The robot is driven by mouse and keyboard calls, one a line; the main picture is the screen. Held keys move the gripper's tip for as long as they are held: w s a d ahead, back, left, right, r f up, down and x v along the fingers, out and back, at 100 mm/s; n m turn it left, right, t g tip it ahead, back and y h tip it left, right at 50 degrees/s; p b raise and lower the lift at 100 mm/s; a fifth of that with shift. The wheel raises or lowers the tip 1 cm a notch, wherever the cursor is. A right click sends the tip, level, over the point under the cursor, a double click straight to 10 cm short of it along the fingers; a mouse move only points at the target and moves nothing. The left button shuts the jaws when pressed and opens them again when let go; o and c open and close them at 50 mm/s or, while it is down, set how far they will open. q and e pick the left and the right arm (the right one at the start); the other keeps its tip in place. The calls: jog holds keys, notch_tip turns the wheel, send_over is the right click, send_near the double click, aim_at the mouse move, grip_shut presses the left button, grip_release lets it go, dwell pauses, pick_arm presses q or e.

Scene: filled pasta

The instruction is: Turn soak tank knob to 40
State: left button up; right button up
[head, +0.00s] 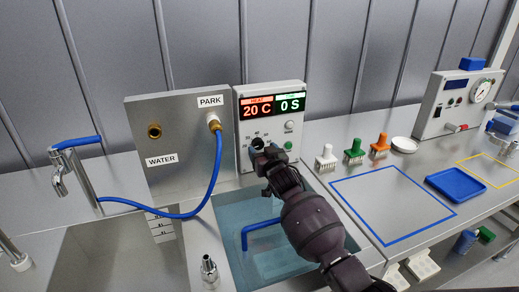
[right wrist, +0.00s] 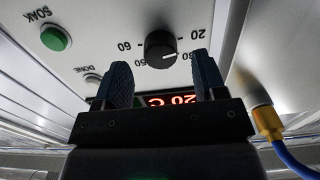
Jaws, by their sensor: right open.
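The soak tank knob (right wrist: 160,48) is a round black dial on the white control panel (head: 287,95). In the right wrist view, which shows the panel upside down, its white mark points toward the printed 30; 20, 50 and 60 also show, but I cannot make out 40. The panel's display (head: 271,105) reads 20 C and 0 S. My right gripper (right wrist: 164,70) is open, its blue fingers on either side below the knob in that view, with nothing between them. I cannot tell whether they touch the knob. My left gripper is out of view.
A water-filled tank (head: 235,215) lies below the panel, with a blue handle in it. A green SOAK button (right wrist: 55,38) and DONE light (right wrist: 93,78) sit near the knob. A blue hose (head: 212,185) hangs left. Colored brushes (head: 354,151) stand right.

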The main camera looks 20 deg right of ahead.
aim_at(258, 144)
jog(key=shift+w+f, duration=0.1)
jog(key=shift+w, duration=0.85)
jog(key=shift+w+a, duration=0.1)
jog(key=shift+w, duration=0.3)
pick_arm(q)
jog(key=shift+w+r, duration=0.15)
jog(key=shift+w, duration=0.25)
pick_arm(e)
jog(key=shift+c, duration=0.3)
jog(key=c, duration=0.9)
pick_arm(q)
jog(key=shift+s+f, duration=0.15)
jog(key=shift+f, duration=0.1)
